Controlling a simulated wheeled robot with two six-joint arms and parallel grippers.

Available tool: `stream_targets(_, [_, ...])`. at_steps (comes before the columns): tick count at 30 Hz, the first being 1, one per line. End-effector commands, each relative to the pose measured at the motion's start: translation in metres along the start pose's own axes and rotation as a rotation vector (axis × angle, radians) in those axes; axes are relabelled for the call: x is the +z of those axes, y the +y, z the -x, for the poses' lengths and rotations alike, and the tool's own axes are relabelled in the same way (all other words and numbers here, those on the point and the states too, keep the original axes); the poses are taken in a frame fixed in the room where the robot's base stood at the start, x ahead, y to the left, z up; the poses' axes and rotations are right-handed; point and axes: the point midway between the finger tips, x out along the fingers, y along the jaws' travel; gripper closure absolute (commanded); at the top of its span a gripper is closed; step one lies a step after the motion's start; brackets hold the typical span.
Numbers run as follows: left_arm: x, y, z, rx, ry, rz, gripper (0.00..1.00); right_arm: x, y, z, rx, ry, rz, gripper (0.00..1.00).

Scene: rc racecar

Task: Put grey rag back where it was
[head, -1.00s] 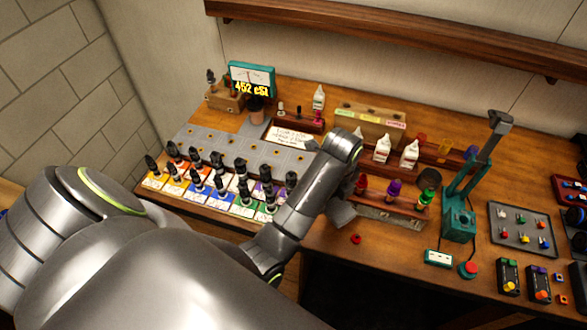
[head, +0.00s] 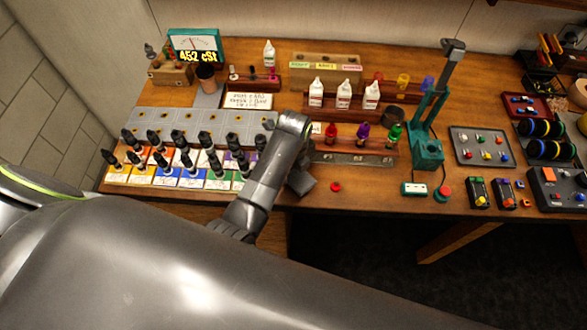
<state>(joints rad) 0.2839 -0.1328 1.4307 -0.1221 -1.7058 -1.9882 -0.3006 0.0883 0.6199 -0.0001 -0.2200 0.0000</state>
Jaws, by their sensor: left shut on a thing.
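My left gripper (head: 302,186) is at the front edge of the bench, just left of a small red cap (head: 336,187). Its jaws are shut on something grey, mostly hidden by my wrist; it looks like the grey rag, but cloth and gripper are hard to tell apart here. A flat grey patch (head: 208,96) lies on the bench beside a dark cup (head: 206,76); I cannot tell whether it is cloth. My right gripper is not in view.
Black-topped droppers stand on coloured cards (head: 165,176) left of my arm. A rack with red, purple and green bottles (head: 362,138) is right of my gripper. White bottles (head: 343,93) stand behind. A teal press (head: 426,150) is farther right. The front edge is close.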

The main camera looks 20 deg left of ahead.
Motion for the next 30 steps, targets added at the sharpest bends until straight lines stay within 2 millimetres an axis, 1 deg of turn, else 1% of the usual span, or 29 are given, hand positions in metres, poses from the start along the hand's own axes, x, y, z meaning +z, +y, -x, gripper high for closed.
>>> stream_targets(3, [0.0,0.0,-0.007,0.0,0.001,0.0,0.66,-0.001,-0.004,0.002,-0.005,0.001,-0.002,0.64])
stream_targets(9, [0.0,0.0,-0.008,0.0,0.001,0.001,0.66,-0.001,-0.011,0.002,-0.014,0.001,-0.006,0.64])
stream_targets(14, [0.0,0.001,-0.011,0.001,0.001,0.001,0.66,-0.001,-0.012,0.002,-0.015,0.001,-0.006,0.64])
stream_targets(15, [0.0,0.0,-0.011,0.001,0.001,0.001,0.39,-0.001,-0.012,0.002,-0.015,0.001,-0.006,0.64])
stream_targets(19, [0.0,0.0,-0.01,0.0,0.001,0.001,0.23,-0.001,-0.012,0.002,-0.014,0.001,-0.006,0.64])
stream_targets(27, [0.0,0.0,-0.01,0.0,0.001,0.001,0.23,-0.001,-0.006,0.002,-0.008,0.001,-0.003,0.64])
stream_targets(30, [0.0,-0.002,-0.005,-0.003,0.0,0.001,0.23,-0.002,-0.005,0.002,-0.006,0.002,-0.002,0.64])
